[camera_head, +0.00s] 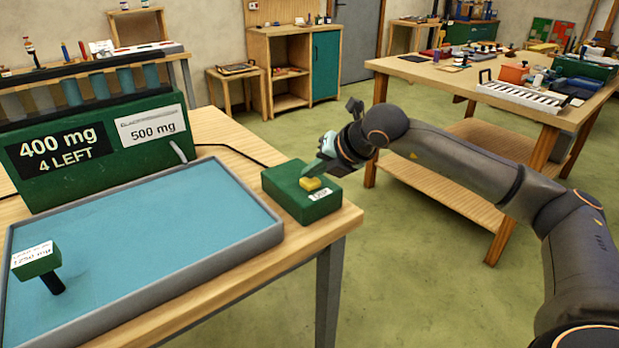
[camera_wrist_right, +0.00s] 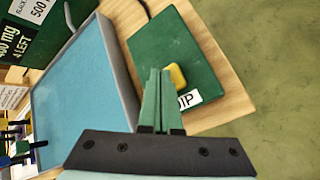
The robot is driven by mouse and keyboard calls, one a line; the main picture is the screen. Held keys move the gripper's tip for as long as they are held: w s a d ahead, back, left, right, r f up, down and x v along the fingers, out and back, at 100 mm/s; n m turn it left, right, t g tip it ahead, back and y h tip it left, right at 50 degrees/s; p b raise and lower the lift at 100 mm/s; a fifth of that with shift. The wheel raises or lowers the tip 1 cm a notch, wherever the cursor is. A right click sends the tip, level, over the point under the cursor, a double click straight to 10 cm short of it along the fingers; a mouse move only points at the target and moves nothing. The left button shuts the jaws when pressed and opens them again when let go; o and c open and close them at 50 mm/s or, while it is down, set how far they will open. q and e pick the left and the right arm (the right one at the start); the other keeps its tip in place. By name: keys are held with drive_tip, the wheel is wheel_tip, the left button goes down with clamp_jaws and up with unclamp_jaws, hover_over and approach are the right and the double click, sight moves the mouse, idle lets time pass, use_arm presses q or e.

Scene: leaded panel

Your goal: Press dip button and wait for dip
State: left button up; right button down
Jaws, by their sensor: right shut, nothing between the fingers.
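The dip button (camera_head: 311,184) is a small yellow cap on a green box (camera_head: 284,200) with a white DIP label. The box sits at the near right corner of the wooden bench. In the right wrist view the yellow button (camera_wrist_right: 177,76) shows just right of my fingertips. My right gripper (camera_head: 313,170) is shut and empty, its green fingers just above or at the button; I cannot tell whether they touch it. A green dispenser (camera_head: 100,150) reads "400 mg 4 LEFT" and "500 mg". My left gripper is not in view.
A blue tray (camera_head: 150,235) with a grey rim covers most of the bench. A second wooden table (camera_head: 425,72) with tools stands at the right. The green floor between is clear.

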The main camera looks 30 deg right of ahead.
sight(314, 183)
drive_tip(key=shift+r, duration=0.15)
drive_tip(key=shift+r+p, duration=1.95)
drive_tip(key=shift+r, duration=1)
drive_tip(key=shift+s+f, duration=0.1)
